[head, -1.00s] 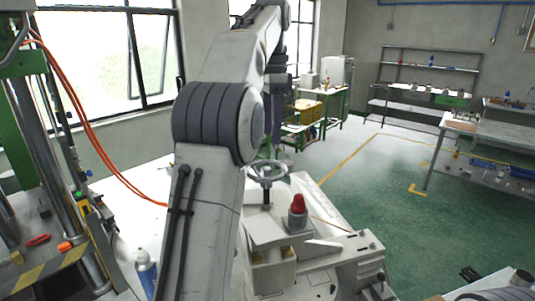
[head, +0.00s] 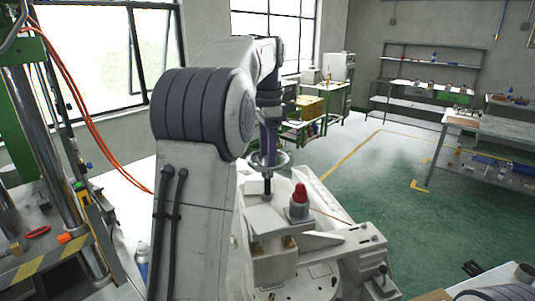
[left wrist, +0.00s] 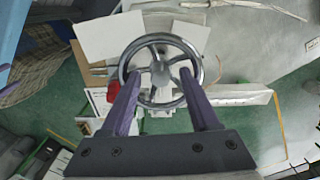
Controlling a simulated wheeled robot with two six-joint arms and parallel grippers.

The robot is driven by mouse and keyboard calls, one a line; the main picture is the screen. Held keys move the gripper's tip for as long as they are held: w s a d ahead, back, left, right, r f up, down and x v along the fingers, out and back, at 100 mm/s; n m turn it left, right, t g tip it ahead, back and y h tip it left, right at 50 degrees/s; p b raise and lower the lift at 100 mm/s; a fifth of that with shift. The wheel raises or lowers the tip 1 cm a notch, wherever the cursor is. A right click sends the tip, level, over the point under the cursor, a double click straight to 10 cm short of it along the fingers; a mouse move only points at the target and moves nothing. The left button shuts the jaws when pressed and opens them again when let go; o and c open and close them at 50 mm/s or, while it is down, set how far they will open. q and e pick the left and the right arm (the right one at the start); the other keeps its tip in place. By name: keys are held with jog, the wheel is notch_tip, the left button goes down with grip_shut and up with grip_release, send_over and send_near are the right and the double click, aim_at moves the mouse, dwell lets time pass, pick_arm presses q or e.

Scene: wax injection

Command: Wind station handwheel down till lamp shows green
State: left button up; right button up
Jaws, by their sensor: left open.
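The station handwheel (head: 286,160) is a grey metal ring on an upright dark shaft. In the left wrist view the handwheel (left wrist: 160,39) shows nearly face-on with its spokes and hub. My left gripper (head: 267,158) is over the wheel. In the left wrist view its two purple fingers (left wrist: 160,74) are apart, with tips over opposite sides of the wheel and the hub between them. I cannot tell whether they touch it. The lamp (head: 299,198) beside the wheel has a red dome on a grey base. My right gripper does not show.
The pale machine body (head: 340,240) surrounds the wheel's shaft. A press with a striped edge (head: 48,262) and a spray bottle (head: 142,262) stand at the left. Green floor (head: 380,200) is open to the right, with a workbench (head: 500,130) beyond.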

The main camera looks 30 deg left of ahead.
pick_arm(q)
grip_shut()
dwell(0.3)
